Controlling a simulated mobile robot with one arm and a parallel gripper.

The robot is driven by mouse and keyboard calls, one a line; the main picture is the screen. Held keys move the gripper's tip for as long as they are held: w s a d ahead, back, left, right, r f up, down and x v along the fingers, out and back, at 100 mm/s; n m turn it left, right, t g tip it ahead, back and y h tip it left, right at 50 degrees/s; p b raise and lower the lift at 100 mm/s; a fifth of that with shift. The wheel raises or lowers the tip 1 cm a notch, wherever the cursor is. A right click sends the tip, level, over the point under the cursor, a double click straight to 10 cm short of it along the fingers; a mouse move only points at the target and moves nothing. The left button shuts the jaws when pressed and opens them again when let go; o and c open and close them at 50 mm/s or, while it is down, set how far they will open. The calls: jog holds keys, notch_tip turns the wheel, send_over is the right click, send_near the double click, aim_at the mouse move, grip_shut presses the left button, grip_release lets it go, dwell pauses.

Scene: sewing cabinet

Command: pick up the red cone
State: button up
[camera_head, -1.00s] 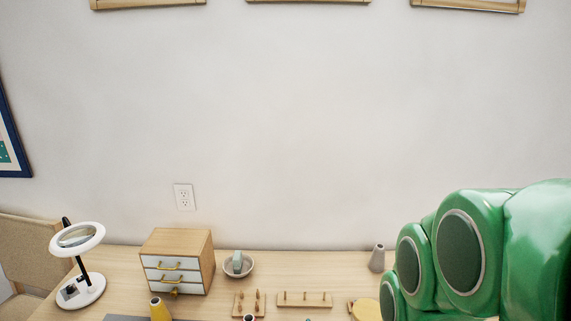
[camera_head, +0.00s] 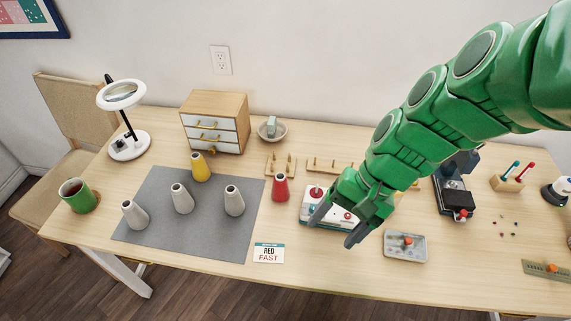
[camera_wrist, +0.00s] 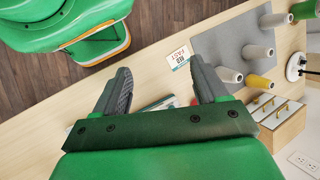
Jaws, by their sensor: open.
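The red cone (camera_head: 280,187) stands upright on the table, just right of the grey mat (camera_head: 198,237), in the head view. My gripper (camera_head: 334,231) is open and empty, above the table to the right of the red cone and over a white box with red parts (camera_head: 330,213). In the wrist view my gripper (camera_wrist: 160,88) shows two spread grey fingers with nothing between them. There the red cone (camera_wrist: 195,101) is mostly hidden behind a finger; only a small red part shows.
A yellow cone (camera_head: 200,168) and three grey cones (camera_head: 182,199) stand on the mat. A "RED FAST" card (camera_head: 268,253) lies near the front edge. A green cup (camera_head: 78,196) is at left. Peg racks (camera_head: 281,164) and a drawer cabinet (camera_head: 214,124) stand behind. A tray (camera_head: 405,247) lies right.

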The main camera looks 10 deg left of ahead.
jog(key=w+a+f+m+y, duration=0.2)
jog(key=w+a+y, duration=0.1)
jog(key=w+a, duration=0.2)
jog(key=m+t+y, duration=0.2)
jog(key=m+y, duration=0.3)
jog(key=m, duration=0.4)
send_near(276, 177)
jog(key=s+a+r, duration=0.3)
jog(key=s+r, duration=0.4)
jog(key=s, duration=0.1)
jog(key=w+d+f+m+t, duration=0.2)
jog(key=w+f+m+t, duration=0.1)
jog(key=w+f+m, duration=0.45)
jog(key=shift+n, duration=0.35)
jog(key=shift+s+f+x, duration=0.1)
jog(key=shift+s+x, duration=0.05)
jog(key=shift+x, duration=1.15)
jog(key=shift+s+f+x, duration=0.1)
jog(key=shift+f+x, duration=0.05)
jog(key=shift+x, duration=1.2)
jog(key=shift+s+f+x, duration=0.1)
jog(key=shift+s+x, duration=0.05)
jog(key=shift+x, duration=1.15)
jog(key=shift+d, duration=0.1)
grip_shut()
